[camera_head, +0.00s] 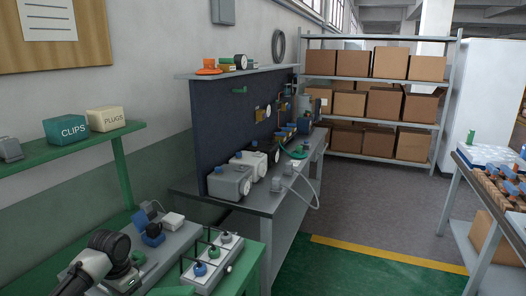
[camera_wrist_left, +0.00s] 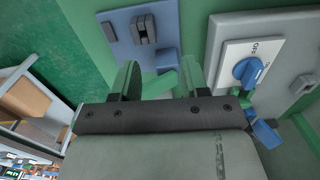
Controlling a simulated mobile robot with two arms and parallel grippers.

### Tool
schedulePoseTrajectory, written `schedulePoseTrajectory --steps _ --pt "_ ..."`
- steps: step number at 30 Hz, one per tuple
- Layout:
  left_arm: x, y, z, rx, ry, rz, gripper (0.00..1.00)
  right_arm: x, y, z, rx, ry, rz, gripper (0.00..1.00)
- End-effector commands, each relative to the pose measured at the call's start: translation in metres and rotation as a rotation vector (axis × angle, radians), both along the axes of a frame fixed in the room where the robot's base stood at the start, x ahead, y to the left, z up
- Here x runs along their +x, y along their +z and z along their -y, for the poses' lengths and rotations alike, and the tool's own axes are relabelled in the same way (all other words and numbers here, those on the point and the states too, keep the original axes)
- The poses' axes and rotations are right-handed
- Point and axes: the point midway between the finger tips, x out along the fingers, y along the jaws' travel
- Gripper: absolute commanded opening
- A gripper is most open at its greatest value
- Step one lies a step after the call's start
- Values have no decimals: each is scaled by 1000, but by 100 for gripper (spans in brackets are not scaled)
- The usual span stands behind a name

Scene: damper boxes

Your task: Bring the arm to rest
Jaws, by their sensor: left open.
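My left arm comes in at the lower left of the head view, over the green workbench (camera_head: 240,280). Its gripper cannot be made out there. In the left wrist view my left gripper (camera_wrist_left: 160,78) is open, with its two green fingers apart. A pale green piece shows between the fingers, and I cannot tell what it belongs to. Ahead of the fingers is a blue-grey panel (camera_wrist_left: 112,32) with a dark switch. To their right is a grey box (camera_wrist_left: 300,28) with a blue knob (camera_wrist_left: 250,70). My right gripper is not in view.
A tray of knobs (camera_head: 210,262) stands on the bench near my arm. A green shelf (camera_head: 65,150) with CLIPS and PLUGS boxes hangs above. A grey table (camera_head: 262,200) with devices stands beyond. Floor at the right middle is clear.

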Motion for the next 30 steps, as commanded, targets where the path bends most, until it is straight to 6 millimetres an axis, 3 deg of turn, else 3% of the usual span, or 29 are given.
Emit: schedulePoseTrajectory --steps 5,11,17,21,24,30 --pt "-22 -33 35 -4 -56 6 45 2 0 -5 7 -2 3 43" --pt "-64 -71 84 -25 -116 33 45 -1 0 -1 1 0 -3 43" --pt "-144 -105 144 -88 -125 104 45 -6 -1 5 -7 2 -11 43" --pt "-205 -106 166 -128 -55 171 45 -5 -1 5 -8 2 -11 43" --pt "-236 -99 169 -135 4 208 45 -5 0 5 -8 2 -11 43" --pt "-278 -85 163 -128 108 253 45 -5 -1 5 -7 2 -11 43"
